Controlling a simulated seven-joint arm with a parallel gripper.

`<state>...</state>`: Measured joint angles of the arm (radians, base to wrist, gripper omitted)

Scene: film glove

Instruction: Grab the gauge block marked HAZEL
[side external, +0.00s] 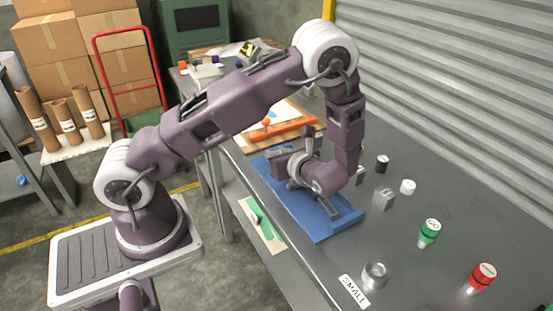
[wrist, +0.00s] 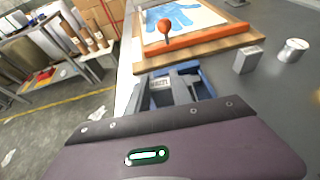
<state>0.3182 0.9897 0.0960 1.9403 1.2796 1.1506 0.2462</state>
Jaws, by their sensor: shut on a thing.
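A small grey block with a pale label (wrist: 160,83) sits between the fingers of my gripper (wrist: 175,88) in the wrist view. The label's letters are too small to read surely. My gripper (side external: 292,167) is shut on this block, over the blue tray (side external: 325,225). The tray also shows behind the fingers in the wrist view (wrist: 205,88). In the side view my wrist hides most of the held block. Another grey block (side external: 383,198) stands on the table right of the tray; a grey block also stands at the right in the wrist view (wrist: 247,61).
A wooden board (wrist: 225,42) with an orange bar and a blue hand print lies beyond the tray. Right of the tray stand black (side external: 382,163), white (side external: 407,187), green (side external: 429,232) and red (side external: 482,277) cylinders. A metal cup (side external: 375,275) stands by a SMALL card (side external: 354,291).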

